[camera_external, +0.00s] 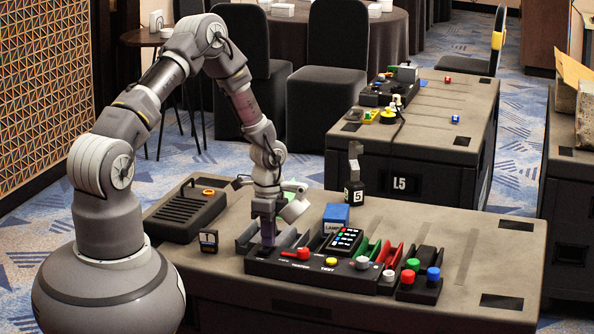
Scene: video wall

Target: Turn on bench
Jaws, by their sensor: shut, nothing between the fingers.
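A black control panel (318,279) lies along the front of the near grey bench (470,250). On it are a red lever (298,254), a yellow button (331,262) above a label that seems to read TEST, and a grey knob (362,263). The label by the red lever is too small to read surely. My gripper (268,243) points down at the panel's left end, left of the red lever and apart from it. Its fingers are shut and empty. I cannot tell whether the fingertips touch the panel.
Behind the panel are coloured bins (390,254), a lit keypad (344,240) and a blue box (336,214). A dark slotted device (186,212) lies left. The bench's right side is mostly clear.

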